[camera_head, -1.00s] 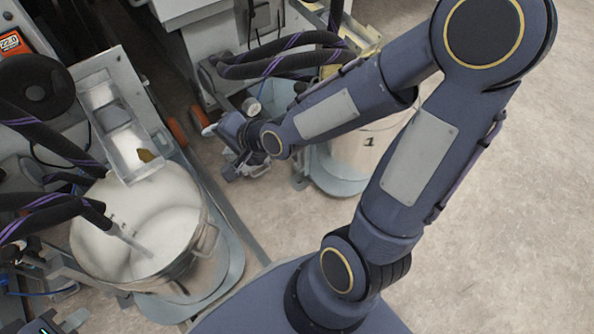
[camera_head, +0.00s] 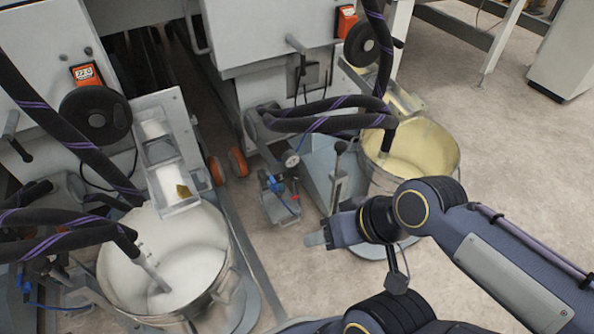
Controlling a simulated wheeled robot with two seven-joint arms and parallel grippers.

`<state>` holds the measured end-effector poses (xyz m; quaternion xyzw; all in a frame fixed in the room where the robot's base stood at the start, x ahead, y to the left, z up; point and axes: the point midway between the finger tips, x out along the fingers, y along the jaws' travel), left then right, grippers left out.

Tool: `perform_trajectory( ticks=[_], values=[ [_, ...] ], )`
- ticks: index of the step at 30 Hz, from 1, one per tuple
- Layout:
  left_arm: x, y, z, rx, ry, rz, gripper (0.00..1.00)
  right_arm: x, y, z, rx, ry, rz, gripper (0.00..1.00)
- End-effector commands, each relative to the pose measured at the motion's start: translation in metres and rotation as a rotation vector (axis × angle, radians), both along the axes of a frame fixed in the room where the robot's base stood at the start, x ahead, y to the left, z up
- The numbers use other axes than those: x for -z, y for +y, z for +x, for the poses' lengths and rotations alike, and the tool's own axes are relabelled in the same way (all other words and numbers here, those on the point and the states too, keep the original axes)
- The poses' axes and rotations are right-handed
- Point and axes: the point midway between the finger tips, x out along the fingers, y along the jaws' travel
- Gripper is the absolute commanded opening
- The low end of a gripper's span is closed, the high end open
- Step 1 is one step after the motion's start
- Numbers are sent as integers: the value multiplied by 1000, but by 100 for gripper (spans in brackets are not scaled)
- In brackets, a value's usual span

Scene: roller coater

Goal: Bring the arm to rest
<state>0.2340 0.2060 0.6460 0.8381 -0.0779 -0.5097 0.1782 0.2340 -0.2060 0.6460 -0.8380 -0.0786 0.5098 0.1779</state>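My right arm (camera_head: 510,275) comes in from the lower right, bent, with its wrist (camera_head: 385,218) over the floor in front of the right-hand bucket. Its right gripper (camera_head: 312,240) points left, in the gap between the two buckets. Its grey fingertips are small and seen from the side, so I cannot tell whether they are open or shut. I see nothing held in them. My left gripper is not in view.
A bucket of white liquid (camera_head: 225,290) stands at the lower left, a bucket of yellowish liquid (camera_head: 452,150) at the right behind my wrist. Black hoses (camera_head: 335,122) hang from the grey machine (camera_head: 270,30). A small blue-and-grey device (camera_head: 280,205) stands between.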

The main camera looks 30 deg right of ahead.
Motion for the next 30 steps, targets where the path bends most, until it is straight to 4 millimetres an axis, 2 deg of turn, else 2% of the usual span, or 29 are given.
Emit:
perform_trajectory(
  ticks=[5, 8, 15, 24, 27, 30],
  values=[
    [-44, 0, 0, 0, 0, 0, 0, -44, 0, 0, 1, -1, -1, 50],
    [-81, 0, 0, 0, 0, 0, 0, -81, 0, 0, 2, 0, 0, 50],
    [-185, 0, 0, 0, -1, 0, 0, -185, 0, 0, 2, 0, 0, 50],
    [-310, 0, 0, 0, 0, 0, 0, -310, 0, 0, 2, 0, 0, 50],
    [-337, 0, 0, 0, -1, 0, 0, -337, 0, 0, 2, 0, 0, 50],
    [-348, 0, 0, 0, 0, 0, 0, -348, 0, 0, 2, 0, 0, 50]
  ],
)
